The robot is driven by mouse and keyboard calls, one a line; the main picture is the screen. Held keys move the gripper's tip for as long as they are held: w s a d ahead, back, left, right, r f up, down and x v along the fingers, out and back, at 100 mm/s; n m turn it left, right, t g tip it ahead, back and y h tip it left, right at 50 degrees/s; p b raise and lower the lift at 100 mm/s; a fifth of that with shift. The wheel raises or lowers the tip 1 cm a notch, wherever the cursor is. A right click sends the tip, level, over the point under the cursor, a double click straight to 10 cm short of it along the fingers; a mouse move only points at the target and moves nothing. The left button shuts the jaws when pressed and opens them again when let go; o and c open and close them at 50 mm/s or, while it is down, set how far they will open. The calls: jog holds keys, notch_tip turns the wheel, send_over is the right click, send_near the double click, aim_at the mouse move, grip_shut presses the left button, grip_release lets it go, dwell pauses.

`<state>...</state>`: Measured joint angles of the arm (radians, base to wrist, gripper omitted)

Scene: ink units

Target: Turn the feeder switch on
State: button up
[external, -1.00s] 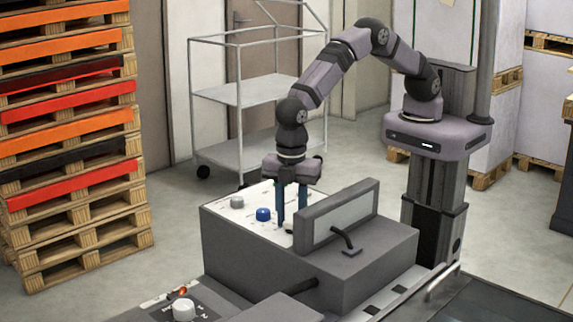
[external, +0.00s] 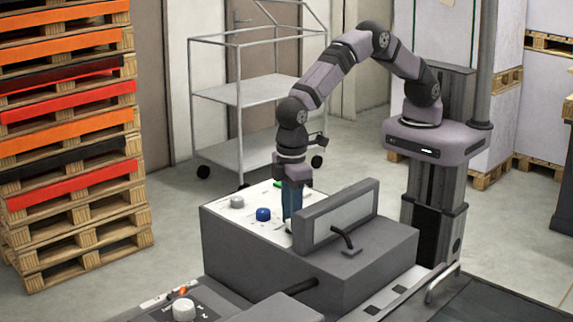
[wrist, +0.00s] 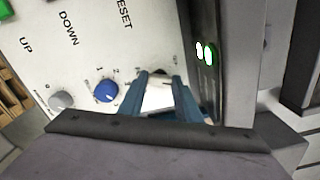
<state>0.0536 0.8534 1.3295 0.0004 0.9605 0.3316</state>
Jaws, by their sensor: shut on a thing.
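My gripper (wrist: 162,88) points down at the white control panel (wrist: 90,60), its two blue fingers shut on a small switch (wrist: 158,77) near the panel's right edge. Only a pale and dark part of this switch shows between the fingers; its position marks are mostly hidden. In the external view my gripper (external: 291,222) stands at the panel top (external: 250,196), just left of the raised grey display housing (external: 340,215), and hides the switch. Two green-white lights (wrist: 204,53) glow beside the fingers in the wrist view.
A blue knob (wrist: 106,91) and a grey knob (wrist: 61,99) sit left of my fingers. A green button (wrist: 4,12) is at the panel's far corner. A second panel with a white knob (external: 183,309) stands at the front. A cart (external: 240,95) and pallets (external: 75,140) stand behind.

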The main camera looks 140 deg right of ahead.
jog(key=shift+w+r+m, duration=0.1)
jog(key=shift+m, duration=0.7)
jog(key=o, duration=1.1)
jog(key=shift+c, duration=0.2)
jog(key=shift+r+b, duration=1.25)
jog(key=shift+r, duration=2.35)
